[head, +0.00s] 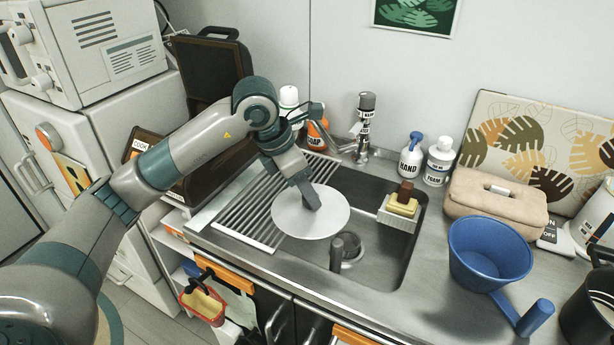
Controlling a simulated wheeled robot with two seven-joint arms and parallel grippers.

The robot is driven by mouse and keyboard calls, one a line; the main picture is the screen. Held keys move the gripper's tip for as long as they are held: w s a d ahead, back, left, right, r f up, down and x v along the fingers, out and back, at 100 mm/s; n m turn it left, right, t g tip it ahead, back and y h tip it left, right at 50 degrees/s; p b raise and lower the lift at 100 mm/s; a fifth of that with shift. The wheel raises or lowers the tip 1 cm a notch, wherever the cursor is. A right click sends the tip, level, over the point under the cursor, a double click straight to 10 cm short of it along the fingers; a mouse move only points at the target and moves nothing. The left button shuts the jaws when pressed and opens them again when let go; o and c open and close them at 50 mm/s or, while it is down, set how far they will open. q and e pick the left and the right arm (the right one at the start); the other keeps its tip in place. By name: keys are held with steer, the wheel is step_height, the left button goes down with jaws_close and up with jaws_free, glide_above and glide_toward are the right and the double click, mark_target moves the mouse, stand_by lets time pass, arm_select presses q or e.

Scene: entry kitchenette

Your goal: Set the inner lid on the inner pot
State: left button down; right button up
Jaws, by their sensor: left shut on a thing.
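The inner lid appears to be the flat, pale grey round disc (285,218) over the left part of the sink, partly overlapping the ribbed drainer. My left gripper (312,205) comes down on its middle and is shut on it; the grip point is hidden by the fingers. I cannot tell how far the lid is above the sink. A dark pot (590,312) is cut off by the right edge; it may be the inner pot, but I cannot be sure. My right gripper is not in view.
A blue handled pan (488,262) stands on the counter right of the sink (385,275). A sponge caddy (400,212) hangs at the sink's right side. Soap bottles (411,158), a tap (362,145) and a beige pouch (495,203) line the back.

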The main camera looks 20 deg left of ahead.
mark_target(307, 229)
arm_select(q)
steer(key=s+f+m+g, duration=0.1)
steer(key=s+m, duration=0.1)
steer(key=m, duration=0.2)
steer(key=s+d+f+m+g, duration=0.1)
steer(key=m+g, duration=0.1)
steer(key=m, duration=0.2)
steer(key=s+d+f+m+g+h, duration=0.1)
steer(key=s+f+m, duration=0.1)
steer(key=m, duration=0.2)
steer(key=shift+s+m+g, duration=0.3)
steer(key=s+m+g+y, duration=0.1)
steer(key=s+m, duration=0.1)
steer(key=m, duration=0.2)
steer(key=s+f+m+g+y, duration=0.1)
steer(key=s+m, duration=0.1)
steer(key=m, duration=0.2)
steer(key=s+f+m+g+y, duration=0.1)
steer(key=s+m, duration=0.1)
steer(key=m, duration=0.1)
steer(key=shift+d+f+m, duration=0.1)
steer(key=shift+d+m, duration=0.3)
steer(key=s+m+y, duration=0.1)
steer(key=m, duration=0.2)
steer(key=shift+s+f, duration=0.2)
